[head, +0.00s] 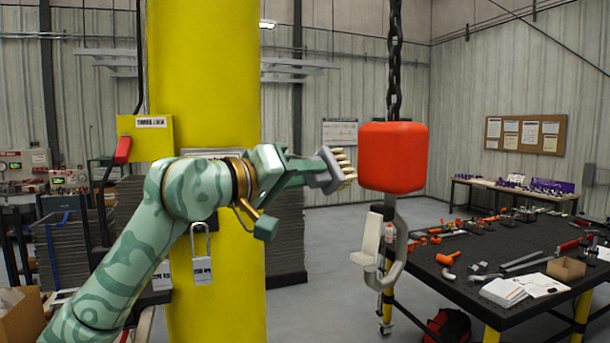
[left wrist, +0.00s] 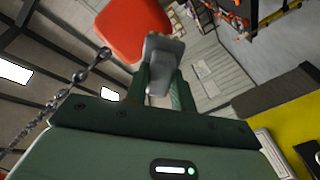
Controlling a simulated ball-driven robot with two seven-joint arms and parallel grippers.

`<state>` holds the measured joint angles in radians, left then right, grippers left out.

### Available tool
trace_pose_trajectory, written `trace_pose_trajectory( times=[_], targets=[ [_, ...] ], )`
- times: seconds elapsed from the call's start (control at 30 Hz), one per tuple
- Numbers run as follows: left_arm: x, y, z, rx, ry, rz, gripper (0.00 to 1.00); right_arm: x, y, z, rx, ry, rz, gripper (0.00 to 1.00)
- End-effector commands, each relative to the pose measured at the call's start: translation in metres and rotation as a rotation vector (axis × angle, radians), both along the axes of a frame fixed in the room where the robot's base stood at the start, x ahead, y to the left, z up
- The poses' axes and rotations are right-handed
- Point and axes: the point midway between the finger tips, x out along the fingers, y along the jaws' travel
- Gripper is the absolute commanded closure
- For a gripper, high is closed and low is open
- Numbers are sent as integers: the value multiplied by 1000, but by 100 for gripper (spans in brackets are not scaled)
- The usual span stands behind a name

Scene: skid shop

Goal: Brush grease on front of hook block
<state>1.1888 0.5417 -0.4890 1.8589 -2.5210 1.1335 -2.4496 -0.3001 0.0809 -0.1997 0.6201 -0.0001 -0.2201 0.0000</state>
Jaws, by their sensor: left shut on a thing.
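The hook block (head: 393,157) is a red rounded box hanging from a dark chain (head: 395,60), with a grey hook (head: 401,258) and a pale latch (head: 368,240) below it. My left gripper (head: 308,172) is shut on a grey brush (head: 327,170) with pale bristles (head: 344,166). The bristle tips are at the block's left side in the head view; I cannot tell whether they touch. In the left wrist view the brush (left wrist: 163,52) stands between the fingers and overlaps the red block (left wrist: 130,25). My right gripper is not in view.
A yellow column (head: 205,60) with a yellow box (head: 147,137) and a padlock (head: 201,268) stands close behind my left arm. A black table (head: 470,285) with tools and papers is at the right. Open floor (head: 330,245) lies between them.

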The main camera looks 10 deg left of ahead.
Motion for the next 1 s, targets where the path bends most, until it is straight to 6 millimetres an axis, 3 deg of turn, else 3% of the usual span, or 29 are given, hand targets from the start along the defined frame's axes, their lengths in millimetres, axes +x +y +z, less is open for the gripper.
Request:
trace_pose_trajectory(
  times=[1.0],
  targets=[
    [8,-6,1,-2,-1,0,100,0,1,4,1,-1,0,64]
  ],
)
